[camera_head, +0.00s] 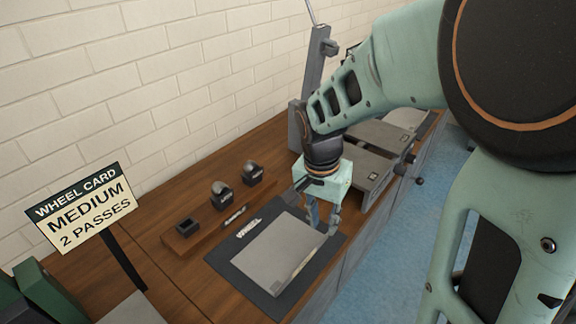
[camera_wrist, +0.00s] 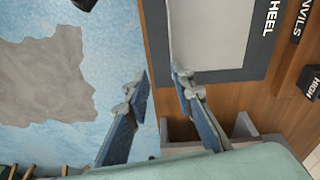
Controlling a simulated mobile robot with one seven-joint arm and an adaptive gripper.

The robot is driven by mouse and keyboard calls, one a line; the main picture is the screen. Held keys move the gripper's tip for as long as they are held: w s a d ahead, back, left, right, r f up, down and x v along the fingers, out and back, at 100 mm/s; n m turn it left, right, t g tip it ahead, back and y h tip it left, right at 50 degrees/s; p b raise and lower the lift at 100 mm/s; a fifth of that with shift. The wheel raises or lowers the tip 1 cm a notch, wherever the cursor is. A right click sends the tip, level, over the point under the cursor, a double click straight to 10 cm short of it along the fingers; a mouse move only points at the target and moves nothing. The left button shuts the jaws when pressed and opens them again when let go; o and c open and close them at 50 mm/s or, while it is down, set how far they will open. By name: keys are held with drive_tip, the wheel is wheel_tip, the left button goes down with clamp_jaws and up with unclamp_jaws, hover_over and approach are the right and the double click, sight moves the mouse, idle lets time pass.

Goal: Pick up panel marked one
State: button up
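A flat light grey panel (camera_head: 276,252) lies on a dark mat (camera_head: 240,272) lettered WHEEL, near the bench's front edge. The panel also shows at the top of the wrist view (camera_wrist: 212,32). My gripper (camera_head: 325,218) is at the panel's far right corner, pointing down. In the wrist view my gripper (camera_wrist: 161,78) is open, with nothing held between its fingers. One finger is over the floor side and the other overlaps the panel's end. I cannot tell whether either touches it.
A sign (camera_head: 85,210) reads WHEEL CARD, MEDIUM, 2 PASSES at the left. Dark anvils (camera_head: 221,194) stand in a wooden rack behind the mat. A grey machine (camera_head: 362,165) stands beyond my gripper. Blue floor (camera_head: 375,265) lies open past the bench's front.

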drive_tip(key=shift+m+g+y, duration=0.4)
drive_tip(key=shift+m+y, duration=0.1)
drive_tip(key=shift+m, duration=0.4)
drive_tip(key=s+a+f, duration=0.1)
drive_tip(key=f, duration=0.1)
drive_tip(key=a+f, duration=0.1)
drive_tip(key=s+a+f, duration=0.1)
drive_tip(key=f, duration=0.1)
drive_tip(key=shift+s+a+f, duration=0.3)
drive_tip(key=shift+a, duration=0.1)
drive_tip(key=shift+w+f, duration=0.15)
drive_tip(key=shift+f, duration=1.45)
drive_tip(key=shift+w+f, duration=0.1)
drive_tip(key=shift+f, duration=1.45)
drive_tip(key=shift+c, duration=0.2)
clamp_jaws()
